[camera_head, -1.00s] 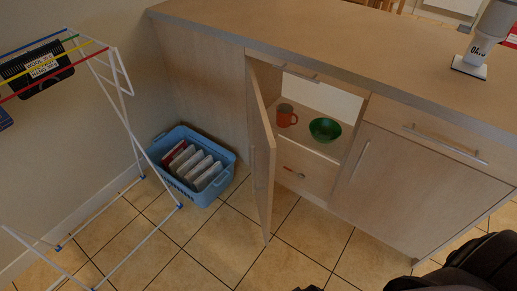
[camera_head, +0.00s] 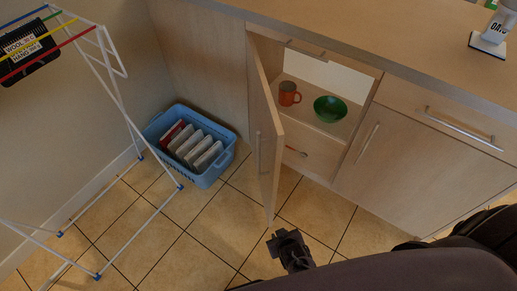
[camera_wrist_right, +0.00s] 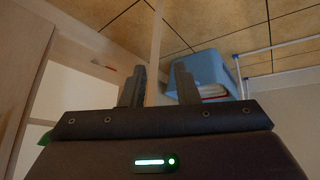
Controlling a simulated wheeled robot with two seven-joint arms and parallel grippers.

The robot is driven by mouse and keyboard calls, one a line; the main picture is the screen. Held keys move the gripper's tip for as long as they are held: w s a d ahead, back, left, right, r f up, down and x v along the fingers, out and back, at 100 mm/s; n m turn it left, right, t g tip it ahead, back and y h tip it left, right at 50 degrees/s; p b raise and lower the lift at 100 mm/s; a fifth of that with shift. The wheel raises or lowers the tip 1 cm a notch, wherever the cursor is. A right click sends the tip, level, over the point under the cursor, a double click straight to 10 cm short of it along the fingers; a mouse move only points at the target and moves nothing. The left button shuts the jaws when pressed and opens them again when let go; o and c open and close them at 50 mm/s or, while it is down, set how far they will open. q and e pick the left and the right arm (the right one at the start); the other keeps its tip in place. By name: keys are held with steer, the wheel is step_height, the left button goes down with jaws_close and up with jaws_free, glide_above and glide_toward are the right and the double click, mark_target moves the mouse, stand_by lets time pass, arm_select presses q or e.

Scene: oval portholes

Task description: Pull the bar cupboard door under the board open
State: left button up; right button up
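The bar cupboard door (camera_head: 268,150) under the board (camera_head: 330,30) stands open, swung out from its left side, with a bar handle (camera_head: 258,150) on its outer face. My right gripper (camera_head: 283,238) is low, near the door's bottom front corner. In the right wrist view my right gripper (camera_wrist_right: 158,80) has its fingers apart, with the door's narrow edge (camera_wrist_right: 155,48) showing between them; contact cannot be told. My left gripper is not in view.
A blue basket (camera_head: 158,128) with several flat items stands on the tiles left of the door; it also shows in the wrist view (camera_wrist_right: 205,68). A white drying rack (camera_head: 125,110) is further left. A closed cupboard door (camera_head: 410,160) is on the right.

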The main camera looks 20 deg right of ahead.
steer(key=w+a+r+m+t+h, duration=0.1)
steer(key=w+a+r+t, duration=0.2)
steer(key=r, duration=0.4)
steer(key=w+a+r+m+t, duration=0.1)
steer(key=w+r+t, duration=0.2)
steer(key=w+r, duration=0.3)
steer(key=m+t+h, duration=0.3)
steer(key=t+h, duration=0.1)
glide_toward(258, 152)
steer(key=x, duration=0.9)
steer(key=shift+w+d, duration=0.1)
steer(key=shift+w, duration=0.25)
steer(key=shift+w+d, duration=0.2)
steer(key=shift+w, duration=0.2)
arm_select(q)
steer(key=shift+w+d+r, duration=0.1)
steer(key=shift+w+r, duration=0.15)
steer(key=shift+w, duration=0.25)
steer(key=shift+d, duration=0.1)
arm_select(e)
steer(key=shift+c, duration=0.3)
steer(key=c, duration=0.5)
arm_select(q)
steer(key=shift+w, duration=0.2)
arm_select(e)
jaws_close()
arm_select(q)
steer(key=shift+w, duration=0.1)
arm_select(e)
steer(key=shift+a+f, duration=0.1)
